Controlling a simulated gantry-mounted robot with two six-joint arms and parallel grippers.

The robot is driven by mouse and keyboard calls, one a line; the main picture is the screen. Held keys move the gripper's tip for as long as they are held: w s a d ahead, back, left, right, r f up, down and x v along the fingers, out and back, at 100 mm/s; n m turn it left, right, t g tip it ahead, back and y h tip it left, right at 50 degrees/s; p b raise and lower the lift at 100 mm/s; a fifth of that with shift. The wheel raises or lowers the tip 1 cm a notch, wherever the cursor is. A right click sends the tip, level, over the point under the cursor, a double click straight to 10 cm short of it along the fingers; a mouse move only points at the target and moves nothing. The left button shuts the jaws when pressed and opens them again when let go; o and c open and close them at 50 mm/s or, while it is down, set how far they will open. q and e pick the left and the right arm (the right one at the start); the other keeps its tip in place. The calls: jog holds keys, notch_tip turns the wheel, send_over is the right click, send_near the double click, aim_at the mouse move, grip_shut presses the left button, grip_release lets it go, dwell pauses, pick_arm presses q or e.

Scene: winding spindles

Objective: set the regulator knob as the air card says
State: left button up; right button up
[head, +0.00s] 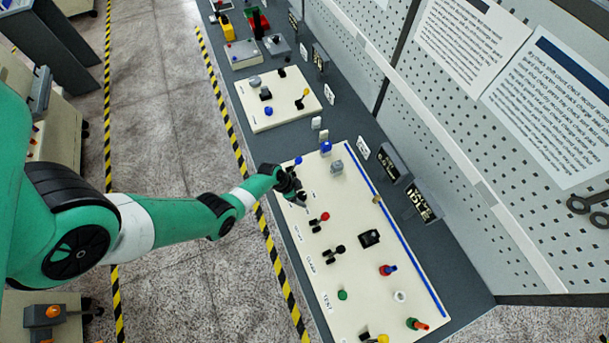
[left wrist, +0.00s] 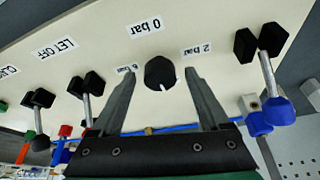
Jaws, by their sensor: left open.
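The regulator knob (left wrist: 158,71) is black and round with a short white mark, which points down toward the fingers' base in the left wrist view. My left gripper (left wrist: 160,76) is open, one finger on each side of the knob, with gaps visible; contact cannot be told. In the head view my left gripper (head: 298,196) is over the cream panel (head: 336,215) and hides the knob. Large printed cards (head: 470,42) hang on the pegboard; I cannot tell which is the air card.
A blue-ended lever (left wrist: 271,105) stands right of the knob in the left wrist view, with black-based levers (left wrist: 86,100) to the left. In the head view, a red-tipped lever (head: 320,218) and a black switch (head: 369,238) stand nearby.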

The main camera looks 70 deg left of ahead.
pick_arm(q)
grip_shut()
dwell(0.4)
